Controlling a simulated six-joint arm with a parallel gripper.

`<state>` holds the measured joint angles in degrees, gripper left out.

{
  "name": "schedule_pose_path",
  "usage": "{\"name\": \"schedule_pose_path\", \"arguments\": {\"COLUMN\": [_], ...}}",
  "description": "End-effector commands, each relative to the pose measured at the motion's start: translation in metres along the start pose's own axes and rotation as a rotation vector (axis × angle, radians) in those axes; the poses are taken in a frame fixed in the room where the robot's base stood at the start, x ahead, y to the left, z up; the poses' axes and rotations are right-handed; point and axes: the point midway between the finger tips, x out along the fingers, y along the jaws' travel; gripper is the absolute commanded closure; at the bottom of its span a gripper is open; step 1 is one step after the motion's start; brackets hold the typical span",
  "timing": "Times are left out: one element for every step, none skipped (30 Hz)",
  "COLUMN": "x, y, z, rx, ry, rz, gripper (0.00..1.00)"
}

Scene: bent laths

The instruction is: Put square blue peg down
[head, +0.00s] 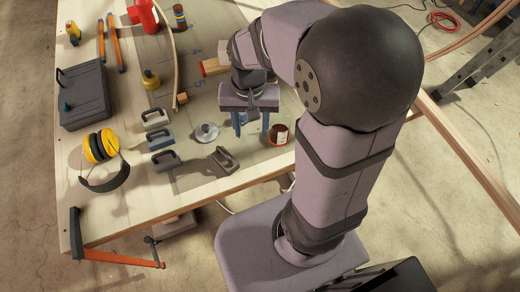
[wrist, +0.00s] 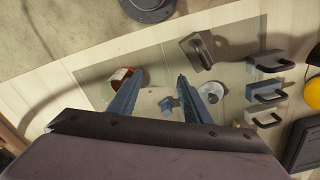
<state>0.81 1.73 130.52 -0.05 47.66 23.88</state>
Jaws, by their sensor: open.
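A small square blue peg (wrist: 168,104) is on the table surface in the wrist view, between my fingers and nearer the right one. I cannot tell whether it stands or lies. My gripper (wrist: 157,78) is open, its two blue-grey fingers apart on either side of the peg, with no visible contact. In the head view my gripper (head: 252,130) points down over the right part of the table, and I cannot make out the peg there.
A labelled reddish pot (head: 278,134) is close right of my gripper. A pale round knobbed disc (head: 206,132) is left of it. Several handled blocks, including a dark one (head: 222,158), stand farther left. A bent lath (head: 174,60) rises behind. The table's front edge is close.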

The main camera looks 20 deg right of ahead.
Motion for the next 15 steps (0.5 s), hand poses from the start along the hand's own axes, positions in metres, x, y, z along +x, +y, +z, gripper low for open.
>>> {"name": "schedule_pose_path", "arguments": {"x": [0.004,0.007,0.011,0.013,0.015,0.018,0.019,0.021,0.022,0.023,0.024,0.024,0.024,0.024,0.024], "y": [0.006,0.009,0.013,0.015,0.018,0.02,0.022,0.023,0.025,0.025,0.026,0.026,0.027,0.027,0.027], "z": [0.016,0.024,0.034,0.04,0.046,0.052,0.057,0.06,0.064,0.065,0.066,0.067,0.068,0.068,0.068], "rx": [-0.088,-0.139,-0.201,-0.244,-0.281,-0.324,-0.351,-0.374,-0.398,-0.411,-0.42,-0.428,-0.43,-0.432,-0.432], "ry": [0.0,0.0,0.001,0.0,0.0,0.0,0.0,0.0,-0.001,0.0,0.0,0.0,0.0,0.0,0.0], "rz": [0.0,0.0,0.0,0.0,0.0,0.0,0.001,0.0,0.001,0.0,0.0,0.0,0.0,0.0,0.001], "gripper": [0.56,0.56,0.56,0.56,0.56,0.56,0.56,0.56,0.56,0.56,0.56,0.56,0.56,0.56,0.56]}}
